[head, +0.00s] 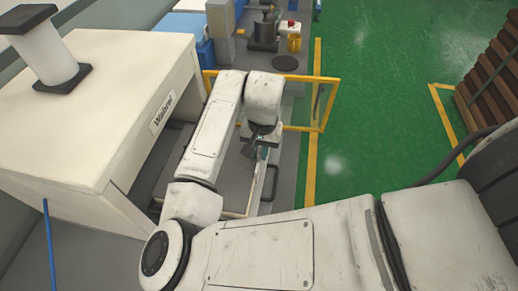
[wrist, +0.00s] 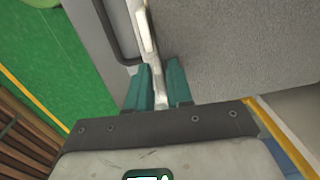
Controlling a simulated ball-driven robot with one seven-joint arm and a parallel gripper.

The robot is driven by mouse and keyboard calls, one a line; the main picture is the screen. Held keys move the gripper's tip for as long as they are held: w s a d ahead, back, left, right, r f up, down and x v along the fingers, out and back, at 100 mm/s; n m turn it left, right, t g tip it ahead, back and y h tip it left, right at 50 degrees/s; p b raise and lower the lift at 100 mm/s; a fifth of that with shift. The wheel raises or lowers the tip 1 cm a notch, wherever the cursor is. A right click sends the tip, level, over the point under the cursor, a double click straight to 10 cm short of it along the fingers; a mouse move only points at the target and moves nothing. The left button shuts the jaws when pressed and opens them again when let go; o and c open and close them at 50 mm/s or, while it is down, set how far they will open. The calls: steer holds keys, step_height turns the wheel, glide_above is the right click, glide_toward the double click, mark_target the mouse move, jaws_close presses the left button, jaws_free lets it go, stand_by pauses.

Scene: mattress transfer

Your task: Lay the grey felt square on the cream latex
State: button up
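In the wrist view a broad grey speckled surface (wrist: 245,50) fills the upper right. It may be the grey felt, but I cannot tell for sure. My gripper (wrist: 162,82) has two teal fingers with a gap between them. A narrow pale strip (wrist: 147,35) runs along the grey surface's left edge and shows in the gap; I cannot tell whether the fingers touch it. In the head view my gripper (head: 258,143) points down by the yellow-framed panel, and my arm hides much of the area below. I cannot make out the cream latex in either view.
A large cream machine (head: 95,110) marked "Wabrei" stands at the left. A yellow-framed clear panel (head: 322,108) stands behind my gripper. A dark handle (wrist: 118,38) lies left of the pale strip. Green floor (head: 385,95) is open at the right, near brown slatted wood (head: 492,80).

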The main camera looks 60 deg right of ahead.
steer(key=shift+o, duration=1.4)
step_height(320, 180, up, 12)
steer(key=shift+s+d+r+b, duration=0.15)
steer(key=shift+s+b, duration=0.15)
steer(key=shift+s, duration=0.05)
